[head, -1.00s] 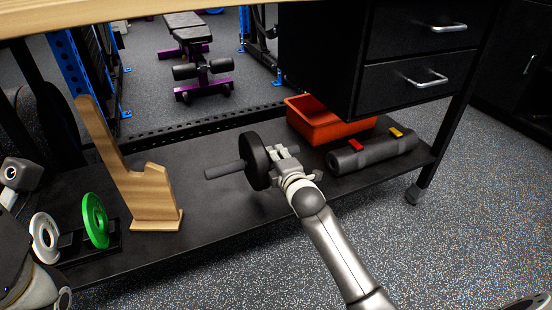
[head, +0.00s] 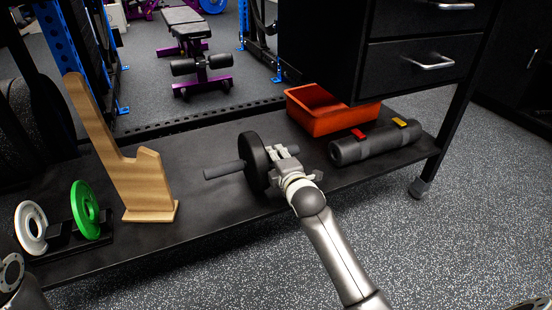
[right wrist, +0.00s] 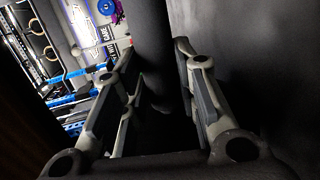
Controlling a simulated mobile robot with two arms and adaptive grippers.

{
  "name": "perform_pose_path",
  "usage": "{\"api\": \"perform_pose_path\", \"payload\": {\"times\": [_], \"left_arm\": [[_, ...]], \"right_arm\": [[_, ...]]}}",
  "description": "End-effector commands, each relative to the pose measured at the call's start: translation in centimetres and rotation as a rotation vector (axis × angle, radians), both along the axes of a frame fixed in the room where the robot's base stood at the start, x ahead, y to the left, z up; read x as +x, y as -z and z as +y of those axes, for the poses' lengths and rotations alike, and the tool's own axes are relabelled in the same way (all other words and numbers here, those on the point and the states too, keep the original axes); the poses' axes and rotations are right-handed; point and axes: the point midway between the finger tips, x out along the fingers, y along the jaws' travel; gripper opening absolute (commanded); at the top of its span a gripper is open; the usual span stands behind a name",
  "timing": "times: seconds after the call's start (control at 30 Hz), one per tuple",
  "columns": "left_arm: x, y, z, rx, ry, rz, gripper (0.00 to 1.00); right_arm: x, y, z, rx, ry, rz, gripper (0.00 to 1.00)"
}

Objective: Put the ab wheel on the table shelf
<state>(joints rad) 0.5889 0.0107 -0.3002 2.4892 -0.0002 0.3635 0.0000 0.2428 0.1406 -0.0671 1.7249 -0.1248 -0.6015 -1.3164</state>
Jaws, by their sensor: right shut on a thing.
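The ab wheel (head: 255,161) is a dark wheel with grey handles, one of which points left. It is at the lower black table shelf (head: 225,205), near the middle. It is upright, on the shelf or just above it; I cannot tell if it touches. My right gripper (head: 283,154) is shut on the ab wheel's right-hand handle. In the right wrist view, the dark handle (right wrist: 150,45) runs between the fingers. My left gripper is not in view; only part of what looks like my left arm shows at the lower left.
On the shelf, a wooden stand (head: 148,187), a green plate (head: 84,210) and a white plate (head: 31,228) are at left. An orange bin (head: 335,122) and a grey roller (head: 375,145) are at right. Black drawers (head: 415,70) hang above the right side.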

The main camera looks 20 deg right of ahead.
Motion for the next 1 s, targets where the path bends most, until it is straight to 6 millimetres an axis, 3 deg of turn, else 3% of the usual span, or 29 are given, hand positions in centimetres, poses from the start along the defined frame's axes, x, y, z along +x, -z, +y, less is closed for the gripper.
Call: {"api": "perform_pose_path", "payload": {"times": [0.03,0.23,0.67,1.0], "left_arm": [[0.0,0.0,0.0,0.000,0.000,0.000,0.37],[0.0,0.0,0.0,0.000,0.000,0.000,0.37],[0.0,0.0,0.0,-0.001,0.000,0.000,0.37],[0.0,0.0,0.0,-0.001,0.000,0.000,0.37]], "right_arm": [[0.0,-0.3,0.0,0.002,-0.001,-0.007,0.29],[0.0,-0.2,0.0,0.001,-0.001,-0.004,0.53],[-0.6,0.0,0.0,-0.002,0.000,0.002,0.53],[-5.7,-1.0,0.4,-0.003,-0.003,-0.001,0.53]]}}
